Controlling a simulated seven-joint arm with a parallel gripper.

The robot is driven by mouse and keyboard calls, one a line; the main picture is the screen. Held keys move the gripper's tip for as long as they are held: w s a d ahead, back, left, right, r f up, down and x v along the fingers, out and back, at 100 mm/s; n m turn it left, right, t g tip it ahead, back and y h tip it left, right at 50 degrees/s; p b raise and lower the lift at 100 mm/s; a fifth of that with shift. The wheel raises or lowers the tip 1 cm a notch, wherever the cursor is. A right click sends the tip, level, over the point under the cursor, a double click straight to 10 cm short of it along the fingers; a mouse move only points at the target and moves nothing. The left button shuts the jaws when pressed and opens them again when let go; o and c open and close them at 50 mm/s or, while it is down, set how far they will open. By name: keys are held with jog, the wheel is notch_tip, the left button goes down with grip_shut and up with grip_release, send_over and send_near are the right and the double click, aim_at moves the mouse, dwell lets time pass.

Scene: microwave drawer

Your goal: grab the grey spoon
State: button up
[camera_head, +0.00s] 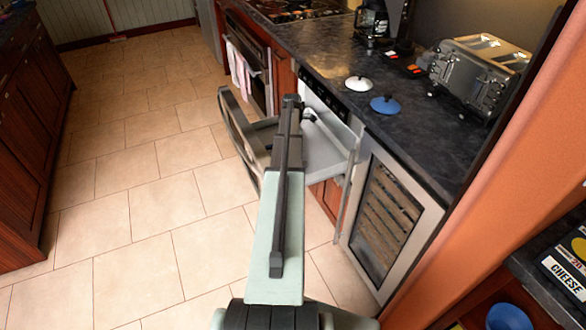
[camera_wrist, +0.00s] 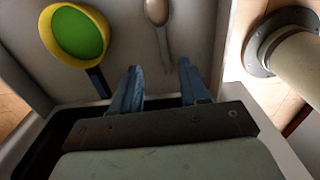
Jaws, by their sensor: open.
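The grey spoon (camera_wrist: 164,30) lies on the floor of the open microwave drawer in the wrist view, its bowl at the top of the picture and its handle running down toward my fingers. My gripper (camera_wrist: 158,72) is open and empty above the drawer floor (camera_wrist: 120,45). The handle's end lies between the fingertips in the picture, closer to the right finger; I cannot tell the height gap. In the head view my arm hides much of the drawer (camera_head: 325,142) and I cannot make out the spoon there.
A yellow-rimmed green pan (camera_wrist: 78,34) with a dark handle lies left of the spoon in the drawer. The drawer walls rise close around my gripper. On the counter are a blue lid (camera_head: 384,105), a white lid (camera_head: 358,84) and a toaster (camera_head: 480,72). A glass-fronted wine cooler (camera_head: 388,215) stands beside the drawer.

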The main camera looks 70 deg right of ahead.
notch_tip(320, 180, down, 6)
jog(key=shift+r, duration=0.15)
jog(key=shift+s+f, duration=0.15)
jog(key=shift+f, duration=1.15)
jog(key=shift+s+f, duration=0.1)
jog(key=shift+f, duration=1.2)
grip_shut()
